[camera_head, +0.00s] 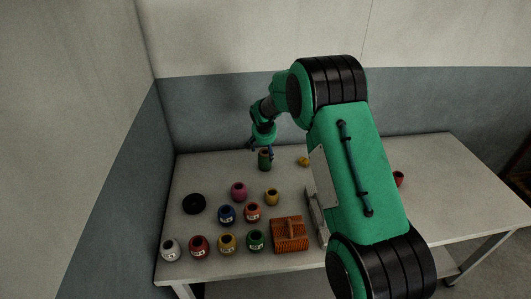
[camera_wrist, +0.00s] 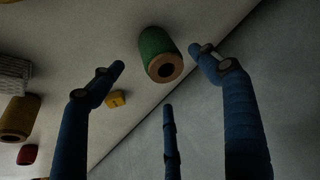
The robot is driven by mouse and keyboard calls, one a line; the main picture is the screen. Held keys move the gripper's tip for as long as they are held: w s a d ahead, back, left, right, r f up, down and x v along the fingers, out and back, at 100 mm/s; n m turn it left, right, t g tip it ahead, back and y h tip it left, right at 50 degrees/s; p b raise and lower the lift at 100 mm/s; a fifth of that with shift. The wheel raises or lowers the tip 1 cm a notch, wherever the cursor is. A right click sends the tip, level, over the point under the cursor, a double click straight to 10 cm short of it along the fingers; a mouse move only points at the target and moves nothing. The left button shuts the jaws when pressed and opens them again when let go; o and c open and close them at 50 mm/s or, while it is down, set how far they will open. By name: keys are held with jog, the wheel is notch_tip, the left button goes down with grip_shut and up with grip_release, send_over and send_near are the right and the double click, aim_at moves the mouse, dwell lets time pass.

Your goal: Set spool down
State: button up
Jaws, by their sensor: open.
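A green spool (camera_head: 265,161) stands upright near the back of the table (camera_head: 215,172), directly below my gripper (camera_head: 261,150). In the wrist view the green spool (camera_wrist: 155,42) shows its tan end with a dark hole. My gripper (camera_wrist: 158,58) is open, its blue fingers spread to either side of the spool and one below it in the picture. I see gaps between the fingers and the spool there. Whether its base rests fully on the table is hard to tell.
Several coloured spools, including a pink one (camera_head: 239,191) and a yellow one (camera_head: 272,197), stand toward the front. A small yellow thing (camera_head: 304,161) lies right of the green spool. The wall is close behind.

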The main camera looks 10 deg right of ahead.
jog(key=shift+p+v, duration=0.35)
jog(key=shift+v, duration=2.2)
jog(key=shift+r, duration=0.1)
jog(key=s+d+r+n, duration=0.1)
jog(key=s+d+r, duration=0.2)
jog(key=s+r, duration=1.05)
jog(key=s+d+r, duration=0.4)
jog(key=s+r, duration=0.9)
jog(key=s, duration=0.1)
jog(key=s+d+n+t+y, duration=0.1)
jog(key=s, duration=3.1)
jog(key=shift+d+r, duration=0.25)
jog(key=shift+r, duration=0.05)
